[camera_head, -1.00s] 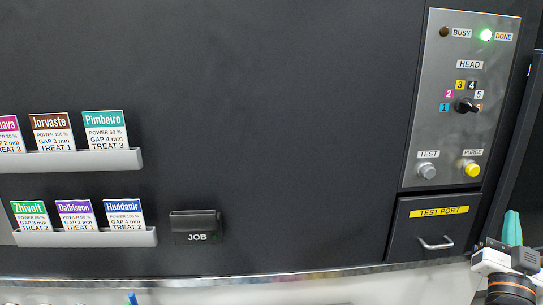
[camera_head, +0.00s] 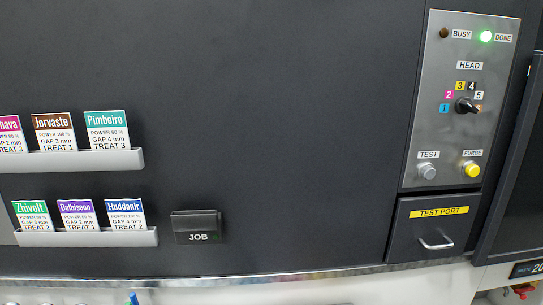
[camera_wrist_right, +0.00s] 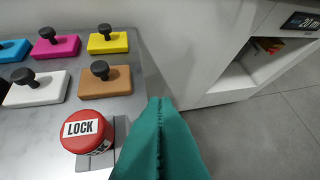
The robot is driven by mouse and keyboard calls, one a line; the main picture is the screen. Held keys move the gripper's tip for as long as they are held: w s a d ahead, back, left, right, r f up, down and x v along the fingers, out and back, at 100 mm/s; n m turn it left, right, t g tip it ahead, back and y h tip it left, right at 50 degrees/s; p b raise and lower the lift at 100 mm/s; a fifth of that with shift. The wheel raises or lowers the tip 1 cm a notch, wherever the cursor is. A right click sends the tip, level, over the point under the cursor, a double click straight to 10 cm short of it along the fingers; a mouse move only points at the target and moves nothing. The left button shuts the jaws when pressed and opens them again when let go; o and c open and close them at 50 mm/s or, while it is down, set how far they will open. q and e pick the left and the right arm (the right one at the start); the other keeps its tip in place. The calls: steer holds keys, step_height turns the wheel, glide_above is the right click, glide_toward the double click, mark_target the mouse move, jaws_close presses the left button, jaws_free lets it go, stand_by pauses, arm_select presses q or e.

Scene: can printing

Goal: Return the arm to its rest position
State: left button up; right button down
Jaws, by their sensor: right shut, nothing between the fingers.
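My right gripper (camera_wrist_right: 160,110) shows in the right wrist view as teal fingers pressed together, with nothing between them. It is over the grey floor, just right of the edge of a metal table (camera_wrist_right: 50,112). My right arm is out of the head view, and my left gripper is in neither view. In the head view the control panel (camera_head: 463,120) has a lit green DONE lamp (camera_head: 486,36) and a dark BUSY lamp (camera_head: 443,33).
A white cabinet (camera_wrist_right: 200,60) stands ahead. Open floor (camera_wrist_right: 270,135) lies to the right.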

steer(key=s+a+f+n+g+y, duration=0.1)
steer(key=s+a+f+g, duration=0.2)
steer(key=s, duration=0.4)
steer(key=s+a+f+n+g+y, duration=0.1)
steer(key=s+a+f+n+g, duration=0.2)
steer(key=s, duration=0.4)
step_height(320, 180, down, 30)
steer(key=m+g+b, duration=0.1)
steer(key=b, duration=0.2)
steer(key=s+d+f+g+b, duration=0.1)
steer(key=s+d+f, duration=0.1)
steer(key=s+f, duration=1.5)
steer(key=shift+d, duration=0.3)
